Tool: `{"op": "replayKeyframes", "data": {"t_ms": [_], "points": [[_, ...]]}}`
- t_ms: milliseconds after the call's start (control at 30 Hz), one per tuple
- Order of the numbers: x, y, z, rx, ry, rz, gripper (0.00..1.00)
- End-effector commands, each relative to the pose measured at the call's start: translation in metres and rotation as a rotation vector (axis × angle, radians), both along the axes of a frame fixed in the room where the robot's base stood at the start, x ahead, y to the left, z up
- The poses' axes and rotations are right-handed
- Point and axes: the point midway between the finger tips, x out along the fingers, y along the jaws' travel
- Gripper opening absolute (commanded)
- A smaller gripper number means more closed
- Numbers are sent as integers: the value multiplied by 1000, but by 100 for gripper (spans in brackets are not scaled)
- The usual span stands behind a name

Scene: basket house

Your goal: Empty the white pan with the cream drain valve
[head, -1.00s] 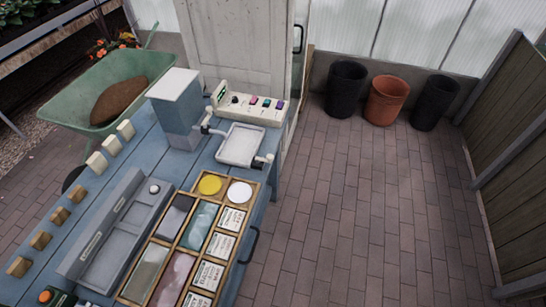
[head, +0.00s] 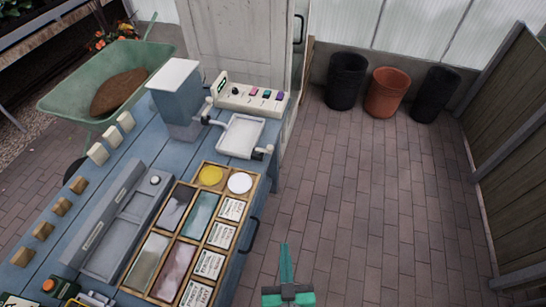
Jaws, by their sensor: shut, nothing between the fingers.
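The white pan (head: 257,125) is a shallow square tray near the far right corner of the blue bench. Its inside looks pale grey, and I cannot tell what it holds. A small cream valve (head: 267,150) with a dark part sits at its front right corner. A pale spout or arm (head: 208,121) reaches to its left side from the blue-grey box. My gripper (head: 285,249) is teal and black, shut and empty. It is over the brick floor to the right of the bench, well below the pan in the picture and apart from it.
A cream panel with coloured buttons (head: 250,98) stands behind the pan. A wooden compartment tray (head: 153,233) and a grey trough (head: 129,202) lie nearer on the bench. A dark handle (head: 250,236) juts from the bench edge.

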Motion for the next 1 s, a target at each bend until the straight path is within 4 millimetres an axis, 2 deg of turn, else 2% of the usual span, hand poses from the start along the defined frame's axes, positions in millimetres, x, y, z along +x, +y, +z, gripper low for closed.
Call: {"op": "replayKeyframes", "data": {"t_ms": [33,100,267,500,700,1000], "points": [[17,-2,3,1,-10,5,0],[36,-4,5,3,-13,14,0],[82,-7,16,13,-23,43,0],[142,-5,42,30,-47,104,0],[170,-1,59,39,-61,143,0],[177,2,65,42,-64,158,0]]}}
